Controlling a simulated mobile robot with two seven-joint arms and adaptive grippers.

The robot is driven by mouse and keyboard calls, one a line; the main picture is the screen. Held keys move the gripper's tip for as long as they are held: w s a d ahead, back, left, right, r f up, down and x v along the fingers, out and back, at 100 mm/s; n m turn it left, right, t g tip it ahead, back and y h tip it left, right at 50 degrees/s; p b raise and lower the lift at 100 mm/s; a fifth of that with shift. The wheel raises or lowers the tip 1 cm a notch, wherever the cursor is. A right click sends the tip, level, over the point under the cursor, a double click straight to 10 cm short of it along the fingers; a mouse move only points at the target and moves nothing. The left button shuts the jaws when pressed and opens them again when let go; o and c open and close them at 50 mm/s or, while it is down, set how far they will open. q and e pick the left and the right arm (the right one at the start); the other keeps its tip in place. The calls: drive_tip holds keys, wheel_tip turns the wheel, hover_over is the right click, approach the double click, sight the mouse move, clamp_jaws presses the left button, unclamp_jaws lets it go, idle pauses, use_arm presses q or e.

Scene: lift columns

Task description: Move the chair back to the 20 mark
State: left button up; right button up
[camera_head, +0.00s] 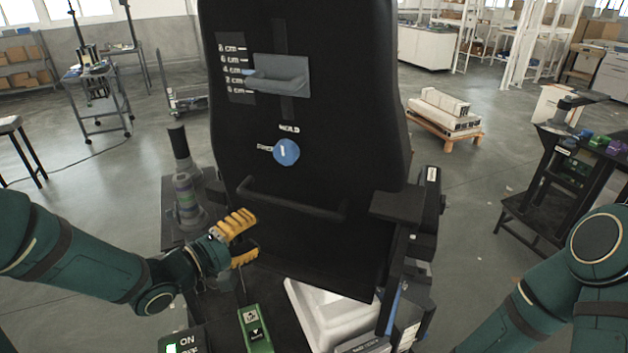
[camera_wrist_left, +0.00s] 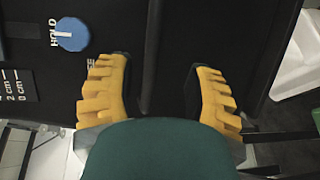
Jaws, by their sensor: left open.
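The black chair back (camera_head: 330,200) stands upright in front of me. Its upper part carries a white cm scale (camera_head: 235,68) and a grey bracket (camera_head: 280,73) with a bluish pointer beside the middle marks; I cannot make out a 20 mark. A blue knob (camera_head: 286,151) sits below, near the word HOLD, and also shows in the left wrist view (camera_wrist_left: 71,34). A black bar handle (camera_head: 290,199) crosses the lower back. My left gripper (camera_head: 243,240), with yellow fingers, is open near the bar's left end. In the left wrist view the bar (camera_wrist_left: 151,55) appears between the open fingers (camera_wrist_left: 158,95), not gripped.
A green up/down switch (camera_head: 255,330) and an ON light (camera_head: 172,349) are at the bottom. A white seat-like block (camera_head: 325,315) lies below the back. A dark cart (camera_head: 570,170) stands right, a pallet with boxes (camera_head: 445,115) behind. My right arm is at right.

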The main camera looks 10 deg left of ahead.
sight(291, 209)
use_arm(q)
drive_tip(key=x, duration=0.4)
drive_tip(key=r+x, duration=0.1)
drive_tip(key=x, duration=0.8)
drive_tip(key=shift+w+d+b, duration=0.2)
drive_tip(key=shift+d+b, duration=0.15)
drive_tip(key=shift+d, duration=0.05)
drive_tip(key=shift+w, duration=0.1)
clamp_jaws()
